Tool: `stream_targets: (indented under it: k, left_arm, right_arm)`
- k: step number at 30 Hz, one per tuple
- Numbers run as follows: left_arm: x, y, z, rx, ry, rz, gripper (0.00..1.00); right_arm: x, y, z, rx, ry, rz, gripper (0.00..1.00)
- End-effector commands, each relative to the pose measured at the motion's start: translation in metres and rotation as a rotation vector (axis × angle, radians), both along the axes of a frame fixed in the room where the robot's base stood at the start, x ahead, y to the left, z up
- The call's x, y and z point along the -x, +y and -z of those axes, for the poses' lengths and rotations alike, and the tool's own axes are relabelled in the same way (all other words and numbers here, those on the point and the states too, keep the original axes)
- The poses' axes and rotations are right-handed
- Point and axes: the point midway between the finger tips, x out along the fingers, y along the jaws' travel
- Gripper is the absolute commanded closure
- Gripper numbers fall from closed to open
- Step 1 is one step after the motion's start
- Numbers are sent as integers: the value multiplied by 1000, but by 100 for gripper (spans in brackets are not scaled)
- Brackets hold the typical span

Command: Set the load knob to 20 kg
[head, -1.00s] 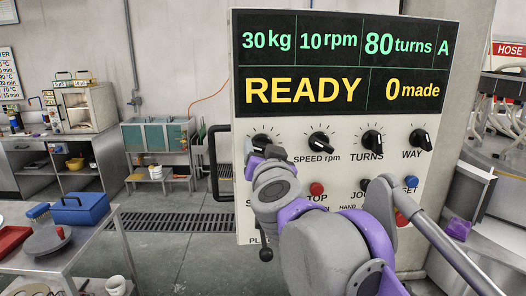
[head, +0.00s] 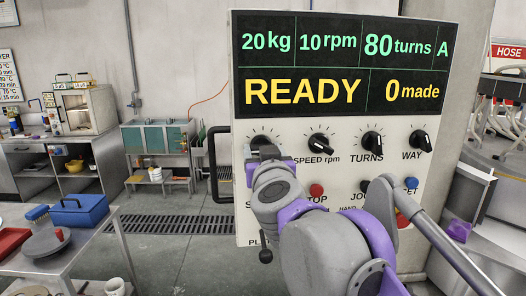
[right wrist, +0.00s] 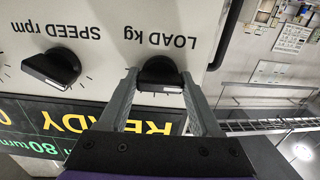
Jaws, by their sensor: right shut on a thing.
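The load knob (right wrist: 160,72), black and labelled "LOAD kg", sits between the two fingers of my right gripper (right wrist: 162,88) in the right wrist view. The gripper is shut on it. In the head view my right gripper (head: 265,155) covers most of the load knob at the panel's left. The display (head: 345,68) on the control panel (head: 250,215) reads 20 kg, 10 rpm, 80 turns, A, READY and 0 made. My left gripper is not in view.
The speed knob (head: 320,143), turns knob (head: 372,145) and way knob (head: 418,142) stand in a row to the right. A red button (head: 316,190) and a blue button (head: 411,183) are below. A table with a blue box (head: 78,210) is at left.

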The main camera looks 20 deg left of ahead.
Motion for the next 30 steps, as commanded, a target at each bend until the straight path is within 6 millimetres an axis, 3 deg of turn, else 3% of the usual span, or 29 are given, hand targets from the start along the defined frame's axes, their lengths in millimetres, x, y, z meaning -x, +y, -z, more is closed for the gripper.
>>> stream_targets:
  k: [3, 4, 9, 20, 30]
  left_arm:
    - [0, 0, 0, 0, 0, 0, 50]
    - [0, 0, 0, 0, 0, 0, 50]
    - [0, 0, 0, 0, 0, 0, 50]
    - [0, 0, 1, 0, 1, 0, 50]
    - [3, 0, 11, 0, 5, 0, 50]
  right_arm:
    - [0, 0, -1, 3, -2, 1, 91]
    - [0, 0, -1, 3, -2, 1, 31]
    - [0, 0, -1, 1, -2, 1, 5]
    - [6, -2, 0, 0, 0, 0, 5]
    - [63, -24, 1, 0, -1, -2, 5]
